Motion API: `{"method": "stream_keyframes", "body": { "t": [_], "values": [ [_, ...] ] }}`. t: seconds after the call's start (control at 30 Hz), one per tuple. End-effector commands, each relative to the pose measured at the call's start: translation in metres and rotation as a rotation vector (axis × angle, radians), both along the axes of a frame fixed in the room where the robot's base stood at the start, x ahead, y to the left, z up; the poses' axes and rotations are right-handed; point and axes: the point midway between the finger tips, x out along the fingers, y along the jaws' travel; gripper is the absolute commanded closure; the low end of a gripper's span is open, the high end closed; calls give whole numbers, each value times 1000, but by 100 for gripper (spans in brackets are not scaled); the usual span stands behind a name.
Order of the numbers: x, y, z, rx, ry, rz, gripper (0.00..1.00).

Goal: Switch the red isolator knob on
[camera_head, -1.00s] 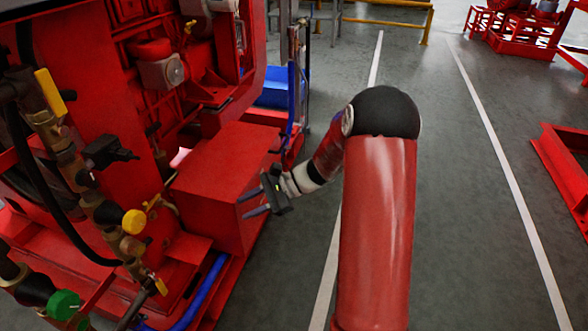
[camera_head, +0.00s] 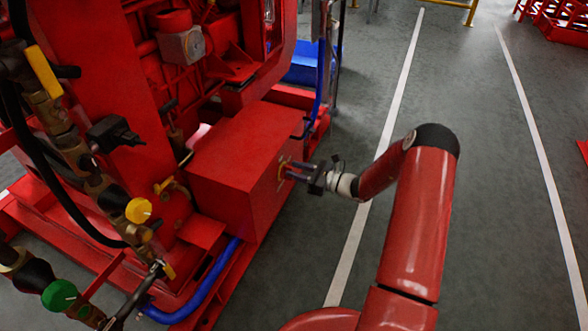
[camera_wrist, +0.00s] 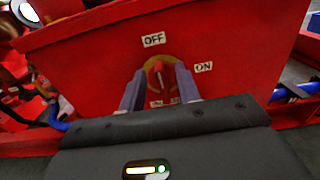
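The red isolator knob (camera_wrist: 158,74) sits on a round yellow plate (camera_wrist: 146,80) on the red box's side face. In the wrist view its handle points up towards the OFF label (camera_wrist: 154,40); the ON label (camera_wrist: 203,67) is to its right. My gripper (camera_wrist: 158,88) is open, with one finger on each side of the knob and a gap showing between handle and fingers. In the head view my gripper (camera_head: 288,172) reaches the box's right face from the right, at the yellow plate (camera_head: 281,168). The fingers hide the plate's lower sides.
The red box (camera_head: 235,150) belongs to the pumpset, with pipes, a yellow valve handle (camera_head: 42,70) and a green knob (camera_head: 60,295) at left. A blue hose (camera_head: 205,285) runs below the box.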

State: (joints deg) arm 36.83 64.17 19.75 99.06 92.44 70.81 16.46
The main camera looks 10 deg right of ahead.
Motion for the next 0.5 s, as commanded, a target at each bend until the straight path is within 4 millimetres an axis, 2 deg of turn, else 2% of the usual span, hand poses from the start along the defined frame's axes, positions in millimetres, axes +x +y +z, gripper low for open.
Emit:
{"method": "stream_keyframes", "body": {
  "t": [0.17,0.43,0.5],
  "values": [
    [7,11,-1,-1,2,1,67],
    [8,12,0,-2,1,0,67],
    [8,12,0,-2,1,0,76]
  ]
}}
